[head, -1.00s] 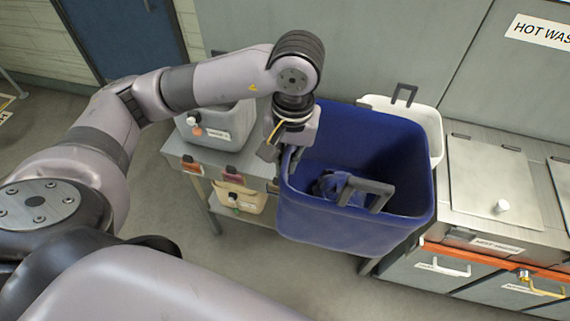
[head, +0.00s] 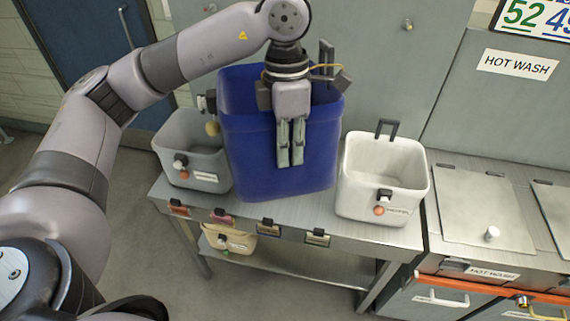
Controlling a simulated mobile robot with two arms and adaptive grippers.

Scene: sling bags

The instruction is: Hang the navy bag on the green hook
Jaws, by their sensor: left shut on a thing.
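The navy bag (head: 250,165) looks like a deep, open-topped blue tub with a black handle (head: 326,58) above its far side. It stands at or just above the steel table, between a grey and a white tub; I cannot tell whether its base touches. My left gripper (head: 290,160) points down in front of its near wall, with the fingers together. It is shut on the bag, but the gripped part is not clear. Small round knobs show on the wall panel, one at the upper right (head: 407,24); I cannot tell which is the green hook. My right gripper is not in view.
The grey tub (head: 205,150) stands left and the white tub (head: 365,195) right on the table (head: 300,212). A cream container (head: 232,240) sits on the lower shelf. Steel lids (head: 490,205) and drawers lie to the right. A HOT WASH sign (head: 517,64) is on the wall.

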